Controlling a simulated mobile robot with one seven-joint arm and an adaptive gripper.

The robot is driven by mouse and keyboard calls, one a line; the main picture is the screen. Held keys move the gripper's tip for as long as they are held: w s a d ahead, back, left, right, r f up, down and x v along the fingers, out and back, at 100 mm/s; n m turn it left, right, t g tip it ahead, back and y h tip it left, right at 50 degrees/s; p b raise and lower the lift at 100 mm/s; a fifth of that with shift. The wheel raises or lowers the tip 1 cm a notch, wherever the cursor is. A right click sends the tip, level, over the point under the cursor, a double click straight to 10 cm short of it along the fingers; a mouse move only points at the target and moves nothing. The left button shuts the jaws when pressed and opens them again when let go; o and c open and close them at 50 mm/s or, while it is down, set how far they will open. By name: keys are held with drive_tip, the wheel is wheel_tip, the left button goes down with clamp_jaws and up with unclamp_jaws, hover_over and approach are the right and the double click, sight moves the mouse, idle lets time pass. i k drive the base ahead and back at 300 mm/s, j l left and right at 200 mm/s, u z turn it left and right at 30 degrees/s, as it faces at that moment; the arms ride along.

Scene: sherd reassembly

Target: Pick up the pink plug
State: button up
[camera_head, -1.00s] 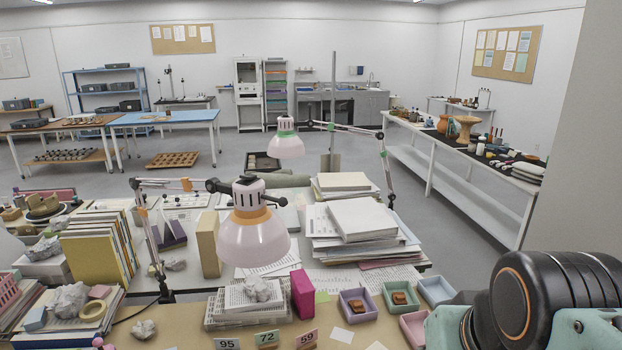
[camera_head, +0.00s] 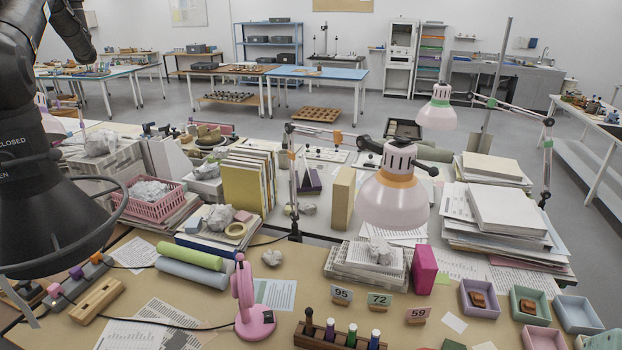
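The pink plug (camera_head: 55,290) is a small pink block at the near end of a grey strip (camera_head: 66,286) on the tan desk at lower left. A purple plug (camera_head: 76,272) and an orange plug (camera_head: 97,258) sit behind it on the same strip. My gripper (camera_head: 50,220) is a large dark shape at the left edge, above and close to the strip in the picture. Its fingers are not clear, so I cannot tell whether it is open or holds anything. The pink plug is in plain view, apart from the gripper's dark body.
A wooden block (camera_head: 97,300) lies right of the strip. A pink lamp (camera_head: 250,305), green roll (camera_head: 190,255) and grey-blue roll (camera_head: 190,273) stand or lie further right. A pink basket (camera_head: 155,204) is behind. Papers lie at the front.

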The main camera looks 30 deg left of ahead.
sight(56, 290)
drive_tip(key=k, duration=0.6)
drive_tip(key=k+u, duration=0.15)
drive_tip(key=u, duration=0.25)
drive_tip(key=k+u, duration=0.15)
drive_tip(key=u, duration=1.95)
drive_tip(key=i+j+z, duration=0.1)
drive_tip(key=z, duration=0.5)
drive_tip(key=i+j+z, duration=0.5)
drive_tip(key=j, duration=0.2)
drive_tip(key=i+j+z, duration=0.1)
drive_tip(key=j, duration=0.25)
drive_tip(key=i+j+z, duration=0.1)
drive_tip(key=j, duration=0.3)
drive_tip(key=i, duration=0.05)
